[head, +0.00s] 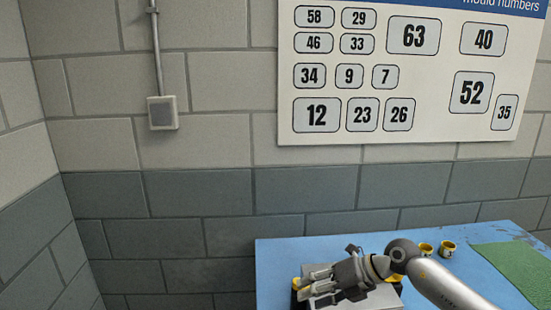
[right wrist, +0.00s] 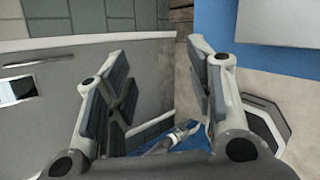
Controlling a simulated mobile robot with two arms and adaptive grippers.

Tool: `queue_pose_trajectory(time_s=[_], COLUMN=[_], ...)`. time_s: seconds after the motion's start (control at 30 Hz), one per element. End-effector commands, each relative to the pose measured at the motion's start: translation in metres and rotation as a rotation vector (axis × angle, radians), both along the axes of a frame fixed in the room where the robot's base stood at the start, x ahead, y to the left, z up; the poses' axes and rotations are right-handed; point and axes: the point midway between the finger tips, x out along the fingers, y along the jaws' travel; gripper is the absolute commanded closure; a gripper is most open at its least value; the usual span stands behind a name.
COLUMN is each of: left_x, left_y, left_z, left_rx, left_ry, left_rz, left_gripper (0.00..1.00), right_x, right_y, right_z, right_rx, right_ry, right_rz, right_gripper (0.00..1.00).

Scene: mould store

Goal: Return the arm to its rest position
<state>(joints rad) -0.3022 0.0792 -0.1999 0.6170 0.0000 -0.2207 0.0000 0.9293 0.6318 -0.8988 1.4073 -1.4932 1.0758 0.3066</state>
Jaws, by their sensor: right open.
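My right arm comes in from the lower right of the head view. Its gripper (head: 312,284) is over the near left part of the blue table (head: 280,258), with its fingers pointing left. In the right wrist view the two fingers (right wrist: 165,95) stand wide apart with nothing between them. A pale grey object (head: 388,300) lies below the gripper, partly hidden by it, with small yellow and black parts around it. I cannot tell the height of the gripper above it. My left gripper does not show.
Two small yellow and black cups (head: 447,248) stand behind my forearm. A green mat (head: 512,268) covers the table's right part. A number board (head: 455,128) and a grey box (head: 162,113) are on the block wall. The table's back left is clear.

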Motion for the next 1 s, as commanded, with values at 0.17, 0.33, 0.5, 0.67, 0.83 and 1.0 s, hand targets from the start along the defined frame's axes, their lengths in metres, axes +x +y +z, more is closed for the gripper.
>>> queue_pose_trajectory(time_s=[0.17,0.33,0.5,0.67,0.83,1.0], left_x=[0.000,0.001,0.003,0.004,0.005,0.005], left_y=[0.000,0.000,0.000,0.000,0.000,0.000], left_z=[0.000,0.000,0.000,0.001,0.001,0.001], left_rx=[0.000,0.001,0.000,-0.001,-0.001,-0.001], left_ry=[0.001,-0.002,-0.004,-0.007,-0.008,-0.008], left_rz=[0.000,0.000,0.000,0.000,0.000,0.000], left_gripper=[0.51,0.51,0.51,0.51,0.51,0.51], right_x=[-0.025,-0.030,-0.025,-0.031,-0.070,-0.147], right_y=[0.086,0.097,0.056,-0.006,-0.066,-0.103], right_z=[0.045,0.094,0.107,0.074,0.001,-0.078], right_rx=[0.490,0.900,1.216,1.397,1.436,1.311], right_ry=[-0.034,0.003,0.110,0.267,0.490,0.747], right_rz=[-0.101,-0.344,-0.700,-1.111,-1.587,-2.035], right_gripper=[0.51,0.51,0.51,0.51,0.51,0.51])
